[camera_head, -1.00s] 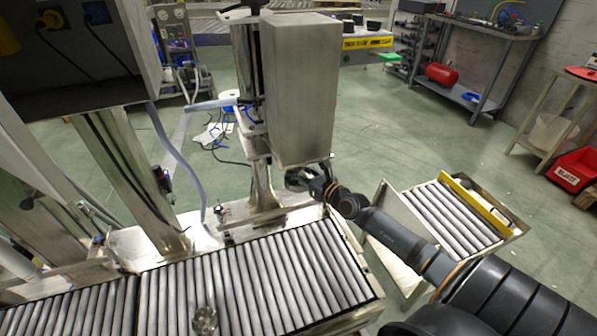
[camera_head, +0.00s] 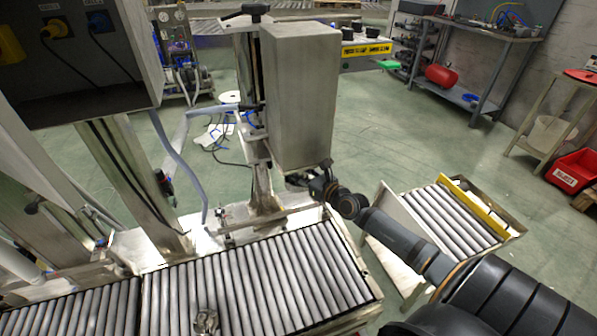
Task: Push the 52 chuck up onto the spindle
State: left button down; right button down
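The spindle is under a tall grey metal head (camera_head: 298,100), and the head's lower end hides it. A dark round piece that looks like the 52 chuck (camera_head: 297,179) shows just beneath the head, mostly covered by the head and my gripper; no number is readable. My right gripper (camera_head: 312,181) reaches in from the right and seems shut on this chuck, close under the head. I cannot tell whether the chuck touches the spindle. My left gripper is not in view. A second small metal piece (camera_head: 206,321) lies on the rollers at the bottom.
The roller conveyor (camera_head: 255,275) runs along the front, with a metal side rail. A second short roller section (camera_head: 450,215) with a yellow bar stands right of my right arm. A dark control box (camera_head: 80,60) hangs at upper left. Green floor behind is mostly open.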

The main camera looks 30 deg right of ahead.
jog(key=shift+r, duration=0.4)
jog(key=c, duration=0.8)
grip_release()
jog(key=shift+f, duration=0.1)
jog(key=shift+f, duration=0.1)
